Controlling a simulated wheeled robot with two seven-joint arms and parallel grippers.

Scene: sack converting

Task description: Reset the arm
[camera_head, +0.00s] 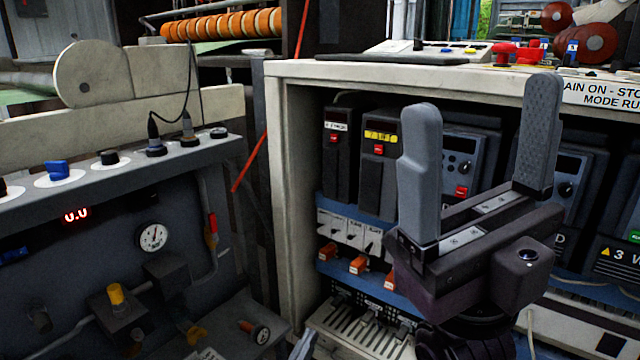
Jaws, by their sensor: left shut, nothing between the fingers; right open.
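My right gripper (484,98) is large in the right half of the view, in front of the open control cabinet. Its two grey fingers point up and stand wide apart, with nothing between them.
The cabinet (278,180) holds drive units with red buttons, orange-handled switches and wiring close behind the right gripper. Its top carries buttons and a control box (430,52). At left stands a grey panel (110,210) with knobs, a gauge (153,237) and a red display.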

